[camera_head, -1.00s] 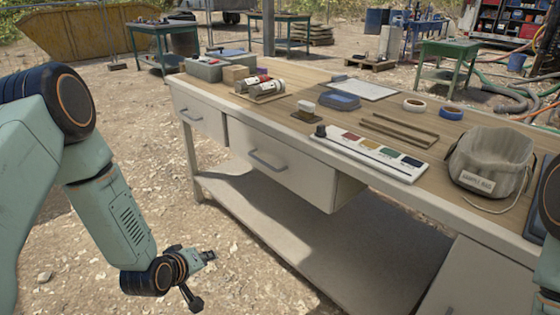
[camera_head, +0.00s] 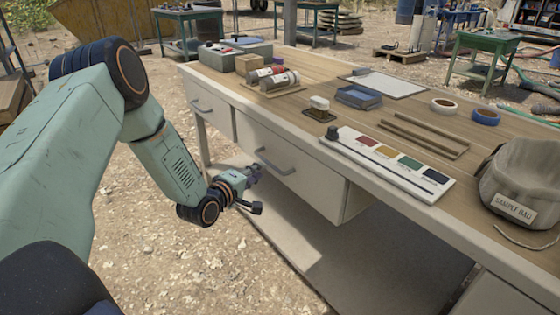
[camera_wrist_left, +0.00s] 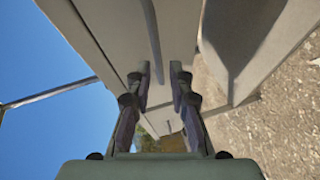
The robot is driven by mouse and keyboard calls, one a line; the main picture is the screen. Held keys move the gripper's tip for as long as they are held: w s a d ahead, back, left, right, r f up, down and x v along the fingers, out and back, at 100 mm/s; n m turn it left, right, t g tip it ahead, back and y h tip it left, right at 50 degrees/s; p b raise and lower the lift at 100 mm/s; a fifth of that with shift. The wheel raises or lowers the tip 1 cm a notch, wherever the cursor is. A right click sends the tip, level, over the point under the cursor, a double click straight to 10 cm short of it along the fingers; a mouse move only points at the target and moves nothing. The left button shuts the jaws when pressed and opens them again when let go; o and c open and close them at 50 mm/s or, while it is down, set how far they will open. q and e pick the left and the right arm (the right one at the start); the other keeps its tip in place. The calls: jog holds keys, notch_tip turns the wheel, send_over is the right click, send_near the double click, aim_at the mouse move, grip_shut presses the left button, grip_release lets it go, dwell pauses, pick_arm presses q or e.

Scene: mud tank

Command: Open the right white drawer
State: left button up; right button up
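The right white drawer (camera_head: 295,180) is under the near edge of the workbench and looks shut. Its grey bar handle (camera_head: 273,161) is on the front face. My left gripper (camera_head: 256,189) is open and empty, just in front of the drawer, a little below and left of the handle. In the left wrist view, the open fingers (camera_wrist_left: 160,80) point along the white drawer front (camera_wrist_left: 112,30). A grey bar, apparently the handle (camera_wrist_left: 152,38), lies beyond the fingertips, not between them. My right gripper is not in view.
A smaller white drawer (camera_head: 208,109) with its own handle is to the left. A lower shelf (camera_head: 300,245) runs beneath the drawers. The workbench top (camera_head: 300,68) holds a sample bag (camera_head: 520,185), a colour strip (camera_head: 390,160) and tape rolls. Open gravel lies in front.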

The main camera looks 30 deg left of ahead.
aim_at(268, 163)
pick_arm(q)
jog(key=shift+n, duration=0.6)
jog(key=b+x, duration=0.3)
jog(key=x, duration=0.3)
jog(key=shift+w+a+r, duration=0.1)
jog(key=shift+w, duration=0.6)
jog(key=shift+s, duration=0.1)
jog(key=shift+c, duration=0.7)
grip_shut()
